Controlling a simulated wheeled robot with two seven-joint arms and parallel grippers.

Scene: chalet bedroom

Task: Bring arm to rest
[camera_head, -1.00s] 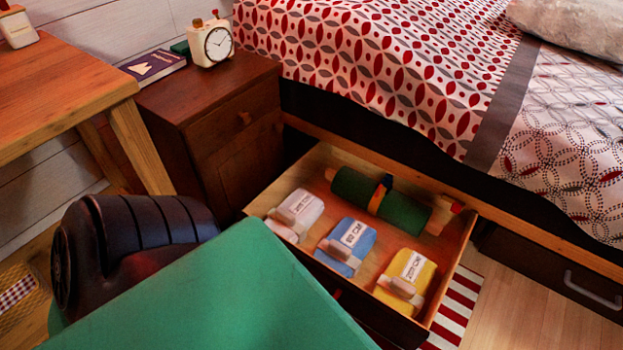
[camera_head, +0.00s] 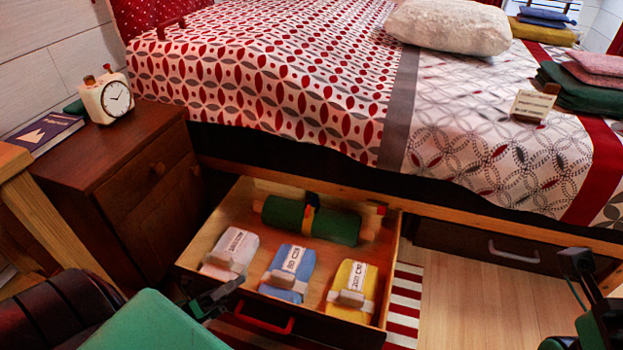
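My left gripper (camera_head: 215,298) shows at the lower left as a dark shape. It is just in front of the open drawer's left front corner, and how far apart its fingers are does not show clearly. My green and black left arm parts fill the lower left corner. Part of my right arm, with dark gripper parts (camera_head: 585,275), shows at the lower right edge over the floor; its opening is unclear. I see nothing held in either one.
The drawer (camera_head: 215,212) under the bed stands open, with white, blue and yellow labelled bundles and a green roll inside. Its red handle (camera_head: 262,320) is close to my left gripper. A nightstand (camera_head: 130,150) bears a clock (camera_head: 107,97). Wooden floor (camera_head: 480,290) is clear at right.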

